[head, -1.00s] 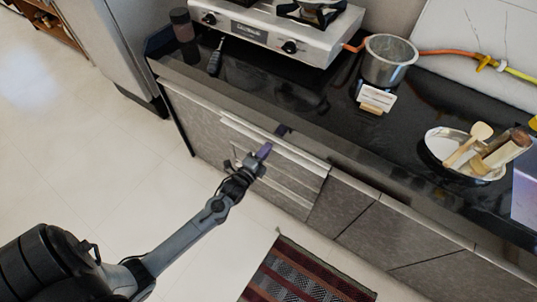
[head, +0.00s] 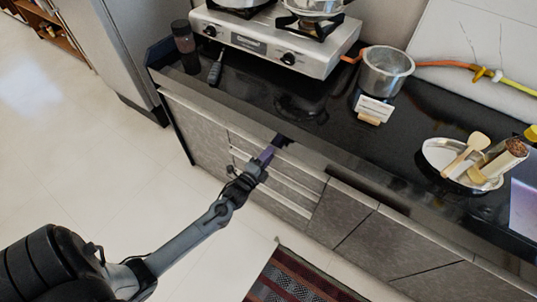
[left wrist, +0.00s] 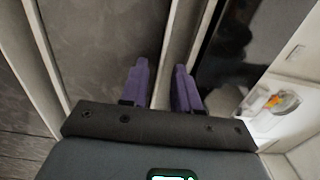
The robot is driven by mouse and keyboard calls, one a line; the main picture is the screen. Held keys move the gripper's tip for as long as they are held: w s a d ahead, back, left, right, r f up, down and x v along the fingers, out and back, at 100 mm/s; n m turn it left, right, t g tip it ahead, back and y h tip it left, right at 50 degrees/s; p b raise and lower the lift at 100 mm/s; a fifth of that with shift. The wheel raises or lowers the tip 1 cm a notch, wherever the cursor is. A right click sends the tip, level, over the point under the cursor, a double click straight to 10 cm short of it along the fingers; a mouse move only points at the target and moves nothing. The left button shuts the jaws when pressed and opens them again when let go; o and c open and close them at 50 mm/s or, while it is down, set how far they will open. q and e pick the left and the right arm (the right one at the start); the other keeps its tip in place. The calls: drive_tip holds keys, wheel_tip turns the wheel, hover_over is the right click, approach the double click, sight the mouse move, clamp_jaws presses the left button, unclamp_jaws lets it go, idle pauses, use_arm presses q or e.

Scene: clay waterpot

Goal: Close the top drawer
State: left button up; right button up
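The top drawer (head: 305,172) is the uppermost of the stacked grey drawers under the black counter, with a pale strip along its top edge. It looks about flush with the cabinet in the head view; any small gap is hard to tell. My left gripper (head: 272,149) is at the upper front of this drawer, just below the counter edge. In the left wrist view, its two purple fingers (left wrist: 161,80) stand a little apart with nothing clearly between them. A pale strip and grey panel lie ahead of them. Whether the tips touch the drawer is unclear. My right gripper is not in view.
The counter (head: 330,135) holds a stove (head: 270,38), a metal pot (head: 385,70), a small card stand (head: 374,107) and a bowl of utensils (head: 438,155). A striped rug (head: 300,280) lies on the floor, which is clear to the left.

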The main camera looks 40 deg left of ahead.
use_arm(q)
drive_tip(key=s+d+p, duration=0.2)
drive_tip(key=s, duration=0.8)
drive_tip(key=shift+p, duration=0.4)
drive_tip(key=shift+a, duration=0.1)
drive_tip(key=s+d+r+n+g+h+p, duration=0.3)
drive_tip(key=d+r+n+g+p, duration=0.3)
drive_tip(key=d+r, duration=0.6)
drive_tip(key=s+d+r+n+g+p, duration=0.1)
drive_tip(key=s+d+r+n+g, duration=0.15)
drive_tip(key=s+n+g, duration=0.8)
wheel_tip(320, 180, up, 37)
drive_tip(key=s+m+t+p, duration=0.2)
drive_tip(key=p, duration=3.6)
drive_tip(key=shift+s+r+m+h, duration=0.15)
drive_tip(key=shift+s+m+h, duration=0.15)
drive_tip(key=shift+s+m, duration=0.05)
